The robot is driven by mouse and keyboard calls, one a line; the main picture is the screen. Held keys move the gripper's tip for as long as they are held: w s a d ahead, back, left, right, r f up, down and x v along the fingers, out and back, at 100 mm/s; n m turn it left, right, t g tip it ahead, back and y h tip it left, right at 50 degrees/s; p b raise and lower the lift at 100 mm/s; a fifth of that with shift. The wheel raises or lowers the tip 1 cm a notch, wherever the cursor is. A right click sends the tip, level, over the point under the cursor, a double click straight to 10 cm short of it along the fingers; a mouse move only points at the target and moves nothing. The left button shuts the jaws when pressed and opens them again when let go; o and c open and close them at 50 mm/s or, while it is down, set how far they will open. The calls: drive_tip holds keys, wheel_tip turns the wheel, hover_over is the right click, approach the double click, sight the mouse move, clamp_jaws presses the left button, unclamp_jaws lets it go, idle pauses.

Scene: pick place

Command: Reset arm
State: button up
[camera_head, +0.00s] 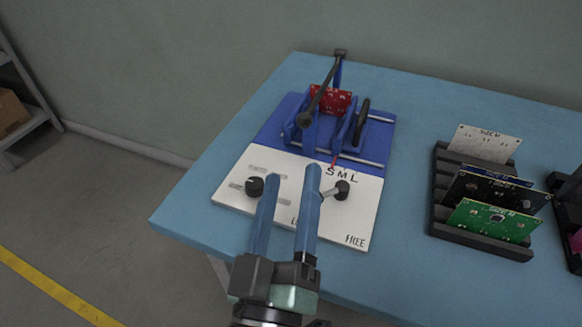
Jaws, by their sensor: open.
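My gripper (289,190) reaches in from the bottom of the view, with two long blue fingers (306,222) standing apart. It is open and nothing shows between the fingers. The fingertips appear over the white front part (345,215) of a blue and white fixture board, between two black knobs (255,187). The fingers hide part of the board and its lettering. I cannot tell how high the fingertips are above it.
A blue table (190,213) carries the fixture, whose blue clamp holds a red board (331,100). A black rack (480,243) with several circuit boards stands at right. Another dark rack (570,218) is cut off at the right edge. Shelving (40,112) stands far left.

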wheel_tip(320, 180, up, 67)
drive_tip(key=d+m+t+y+p, duration=0.1)
drive_tip(key=m+t+p, duration=0.5)
drive_tip(key=p, duration=2.9)
drive_tip(key=shift+s+d+t+y, duration=0.25)
drive_tip(key=shift+d+t+y, duration=0.1)
drive_tip(key=shift+t+y, duration=0.25)
drive_tip(key=shift+r, duration=0.1)
